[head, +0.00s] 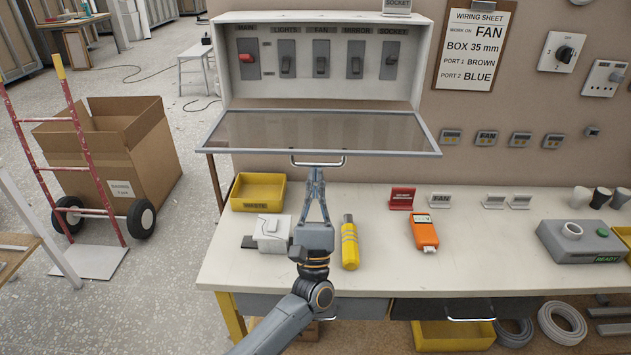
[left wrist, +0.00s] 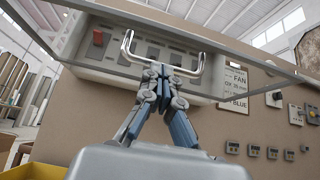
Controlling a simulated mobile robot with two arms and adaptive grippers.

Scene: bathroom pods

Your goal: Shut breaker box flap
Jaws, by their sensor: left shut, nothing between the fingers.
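The breaker box (head: 320,88) hangs on the wall with its row of switches showing, one of them red. Its flap (head: 320,132), a grey-framed clear panel, stands open and sticks out toward me, in front of and below the switches. A metal handle (head: 318,163) sits on its front edge. My left gripper (head: 316,172) is shut and empty, its fingertips at the middle of the handle. In the left wrist view the fingertips (left wrist: 162,70) overlap the handle bar (left wrist: 128,52); I cannot tell whether they touch. The flap edge (left wrist: 235,50) crosses above. My right gripper is not in view.
Below, the workbench (head: 375,240) holds a yellow tray (head: 258,192), a white box (head: 273,236), a yellow cylinder (head: 350,247) and an orange meter (head: 424,232). A wiring sheet (head: 474,48) hangs right of the box. A hand truck (head: 85,150) and carton stand left.

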